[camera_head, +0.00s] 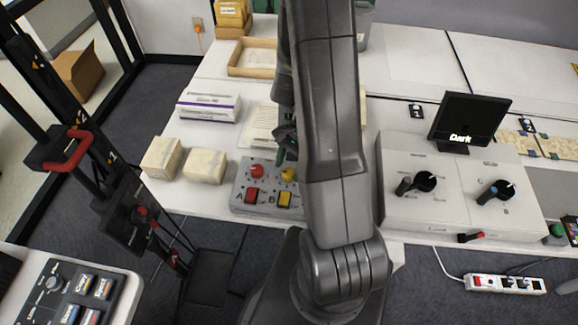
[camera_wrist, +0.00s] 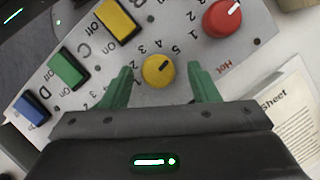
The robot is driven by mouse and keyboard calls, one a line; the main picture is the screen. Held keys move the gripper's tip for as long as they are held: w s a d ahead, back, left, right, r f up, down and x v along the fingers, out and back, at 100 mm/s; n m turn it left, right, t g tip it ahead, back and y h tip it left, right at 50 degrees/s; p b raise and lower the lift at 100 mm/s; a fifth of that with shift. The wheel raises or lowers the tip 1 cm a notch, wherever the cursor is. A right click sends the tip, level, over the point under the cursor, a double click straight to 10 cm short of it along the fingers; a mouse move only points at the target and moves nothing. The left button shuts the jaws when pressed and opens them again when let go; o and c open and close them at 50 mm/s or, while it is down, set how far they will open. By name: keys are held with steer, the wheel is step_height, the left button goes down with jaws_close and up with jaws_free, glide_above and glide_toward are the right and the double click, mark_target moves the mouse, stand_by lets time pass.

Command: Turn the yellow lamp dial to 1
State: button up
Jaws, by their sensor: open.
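The yellow lamp dial (camera_wrist: 158,71) is a round knob with a dark pointer line, on a grey control panel (camera_wrist: 85,80). Its line points to the upper right, near what looks like the 5; I cannot clearly make out the 1. My gripper (camera_wrist: 163,80) is open, with one green finger on each side of the dial and visible gaps between. In the head view the yellow dial (camera_head: 288,174) sits beside a red dial (camera_head: 256,171), partly hidden by my arm. My gripper (camera_head: 286,142) shows there only in part, above the panel.
In the wrist view, a red dial (camera_wrist: 222,18) is at upper right, and yellow (camera_wrist: 118,20), green (camera_wrist: 67,69) and blue (camera_wrist: 31,107) switches run along the left. A paper sheet (camera_wrist: 290,120) lies to the right. Two cream boxes (camera_head: 205,166) stand left of the panel.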

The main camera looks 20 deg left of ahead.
steer(key=shift+s+d+f, duration=0.1)
steer(key=shift+s+f, duration=0.1)
steer(key=shift+f, duration=0.15)
steer(key=shift+c, duration=0.2)
steer(key=c, duration=0.9)
steer(key=shift+c, duration=0.2)
